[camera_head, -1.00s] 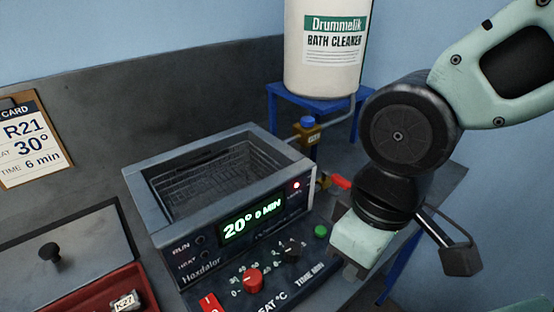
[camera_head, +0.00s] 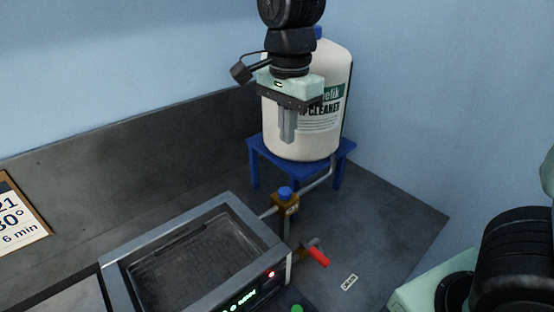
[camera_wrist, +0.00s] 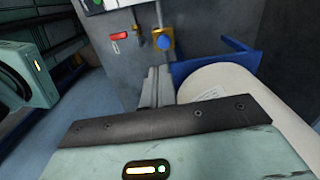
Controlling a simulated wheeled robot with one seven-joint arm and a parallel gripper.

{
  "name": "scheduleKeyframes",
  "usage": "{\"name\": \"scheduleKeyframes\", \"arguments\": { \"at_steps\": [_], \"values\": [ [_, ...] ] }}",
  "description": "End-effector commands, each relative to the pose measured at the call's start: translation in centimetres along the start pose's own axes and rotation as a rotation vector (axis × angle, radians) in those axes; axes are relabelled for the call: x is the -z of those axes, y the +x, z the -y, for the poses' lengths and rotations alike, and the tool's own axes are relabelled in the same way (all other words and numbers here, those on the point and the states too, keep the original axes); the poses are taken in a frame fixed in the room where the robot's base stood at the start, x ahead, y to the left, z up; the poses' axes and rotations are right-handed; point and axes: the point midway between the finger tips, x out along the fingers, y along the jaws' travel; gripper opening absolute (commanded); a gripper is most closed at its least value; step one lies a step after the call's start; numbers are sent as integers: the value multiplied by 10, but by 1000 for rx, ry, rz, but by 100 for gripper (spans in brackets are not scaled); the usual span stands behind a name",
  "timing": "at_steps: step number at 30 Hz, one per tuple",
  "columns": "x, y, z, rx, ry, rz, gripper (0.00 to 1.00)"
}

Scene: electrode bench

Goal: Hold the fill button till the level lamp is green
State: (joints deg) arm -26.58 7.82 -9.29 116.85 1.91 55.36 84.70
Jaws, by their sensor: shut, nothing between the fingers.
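The blue fill button (camera_head: 285,191) tops a small brass-coloured box on the pipe behind the bath; it also shows in the wrist view (camera_wrist: 164,42). The level lamp (camera_head: 271,274) on the bath's front panel glows red. The bath (camera_head: 122,262) has a basket inside; I cannot make out its liquid level. My gripper (camera_head: 288,140) points down, shut and empty, in front of the cleaner drum and above the button in the picture. In the wrist view its fingers (camera_wrist: 156,78) show just below the button. It appears apart from the button.
The white cleaner drum (camera_head: 300,140) stands on a blue stand (camera_head: 262,152) behind my gripper. A red drain handle (camera_head: 318,257) and a drain label (camera_head: 349,282) lie right of the bath. A green button (camera_head: 297,308) is at the bottom edge.

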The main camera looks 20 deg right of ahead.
Motion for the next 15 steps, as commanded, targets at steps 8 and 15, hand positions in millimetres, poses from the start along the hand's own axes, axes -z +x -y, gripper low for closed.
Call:
{"name": "scheduleKeyframes", "arguments": {
  "at_steps": [8,15],
  "values": [
    [7,-6,4,-2,66,-6,0],
    [6,-4,3,-3,64,-6,0]
  ]
}}
